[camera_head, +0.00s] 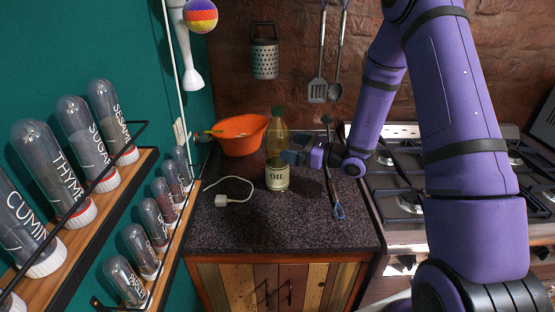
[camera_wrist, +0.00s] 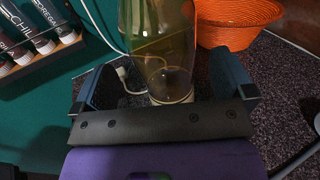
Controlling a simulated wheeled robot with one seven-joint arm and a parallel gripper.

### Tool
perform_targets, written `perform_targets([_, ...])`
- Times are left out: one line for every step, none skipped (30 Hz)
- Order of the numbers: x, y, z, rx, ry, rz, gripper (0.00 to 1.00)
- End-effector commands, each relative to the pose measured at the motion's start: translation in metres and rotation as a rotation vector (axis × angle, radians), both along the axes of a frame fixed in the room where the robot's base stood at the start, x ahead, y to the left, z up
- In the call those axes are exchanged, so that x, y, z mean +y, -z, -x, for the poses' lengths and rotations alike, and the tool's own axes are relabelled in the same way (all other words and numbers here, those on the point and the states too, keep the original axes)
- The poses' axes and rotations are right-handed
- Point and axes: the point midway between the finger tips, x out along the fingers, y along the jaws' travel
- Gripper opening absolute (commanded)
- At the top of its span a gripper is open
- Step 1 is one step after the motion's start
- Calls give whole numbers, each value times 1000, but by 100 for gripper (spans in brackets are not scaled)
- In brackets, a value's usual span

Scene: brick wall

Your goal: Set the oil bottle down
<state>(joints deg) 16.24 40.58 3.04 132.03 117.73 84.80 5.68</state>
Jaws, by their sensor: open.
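The oil bottle (camera_head: 277,176) is a clear yellowish bottle with a green cap and a white OIL label. It stands upright on the dark speckled counter (camera_head: 290,230) in the head view. My gripper (camera_head: 291,158) is at the bottle's right side, at about mid height. In the wrist view the bottle (camera_wrist: 160,45) stands between the two fingers of my gripper (camera_wrist: 168,88), with a gap to each finger. The fingers are open. The bottle's cap is out of the wrist view.
An orange basket (camera_head: 240,134) stands behind the bottle on the left. A white plug with cable (camera_head: 222,200) lies left of it. A utensil (camera_head: 336,208) lies to the right, before the stove (camera_head: 405,180). Spice racks (camera_head: 95,225) line the left wall. The front counter is clear.

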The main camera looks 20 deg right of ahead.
Motion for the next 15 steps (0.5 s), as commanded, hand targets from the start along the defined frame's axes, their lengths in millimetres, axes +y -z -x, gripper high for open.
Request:
perform_targets([2, 0, -2, 0, 0, 0, 100])
perform_targets([3, 0, -2, 0, 0, 0, 100])
perform_targets([4, 0, -3, 0, -1, 0, 100])
perform_targets([5, 0, -4, 0, -1, 0, 100])
perform_targets([6, 0, -5, 0, -2, 1, 100])
perform_targets([8, 0, -7, 0, -3, 1, 100])
perform_targets([11, 0, -9, 0, -3, 1, 100])
perform_targets([13, 1, -12, -1, -3, 1, 100])
perform_targets([17, 1, -16, -1, -3, 1, 100])
perform_targets([20, 1, -19, -1, -4, 1, 100])
perform_targets([23, 1, -22, -2, -5, 1, 100])
perform_targets([27, 1, -26, -1, -4, 1, 100])
perform_targets([30, 1, -29, -1, -3, 1, 100])
perform_targets([33, 1, -32, -1, -4, 1, 100])
perform_targets([36, 1, -35, 0, -3, 1, 100])
